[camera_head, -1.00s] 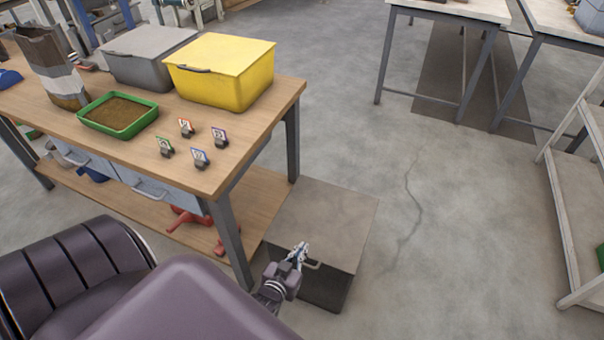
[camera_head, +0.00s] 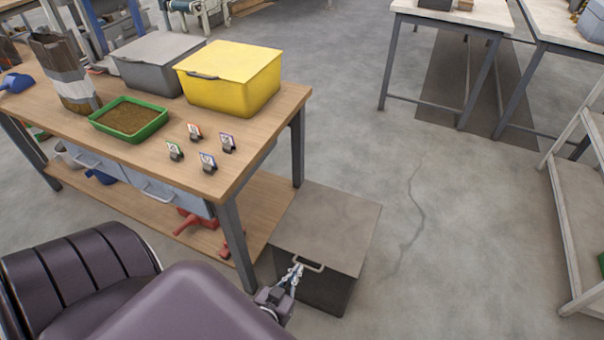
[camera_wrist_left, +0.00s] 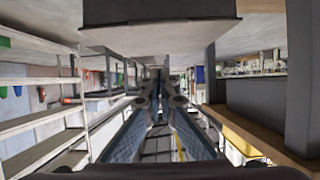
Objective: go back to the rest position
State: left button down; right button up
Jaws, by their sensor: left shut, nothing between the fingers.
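My left gripper (camera_head: 294,272) is shut and empty. It is low in the head view, in front of the near side of a grey box (camera_head: 335,230) that stands on the floor. Its tips appear close to the box's handle (camera_head: 309,266); I cannot tell whether they touch. In the left wrist view the two fingers of this gripper (camera_wrist_left: 160,112) point away from the camera, close together. My right gripper is not in view.
A wooden workbench (camera_head: 150,165) stands left of the box. It holds a yellow bin (camera_head: 230,85), a grey bin (camera_head: 150,70), a green tray (camera_head: 160,127) of pellets and several small label stands. A shelf rack (camera_head: 560,215) is at the right. Open floor (camera_head: 440,200) lies between.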

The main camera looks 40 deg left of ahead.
pick_arm(q)
jog(key=s+d+f+m+g+h, duration=0.25)
jog(key=s+d+f, duration=0.25)
jog(key=s+f, duration=0.4)
jog(key=s+d+f+m+g+h, duration=0.1)
jog(key=s+d+f+g, duration=0.5)
jog(key=f, duration=0.5)
jog(key=s+a+f+m+g, duration=0.1)
jog(key=s+f, duration=0.2)
jog(key=s, duration=0.5)
jog(key=s+a+f+g, duration=0.2)
jog(key=s+f, duration=0.2)
jog(key=s, duration=0.5)
jog(key=shift+a+f+m, duration=0.2)
jog(key=shift+a+m, duration=0.05)
jog(key=shift+m, duration=0.1)
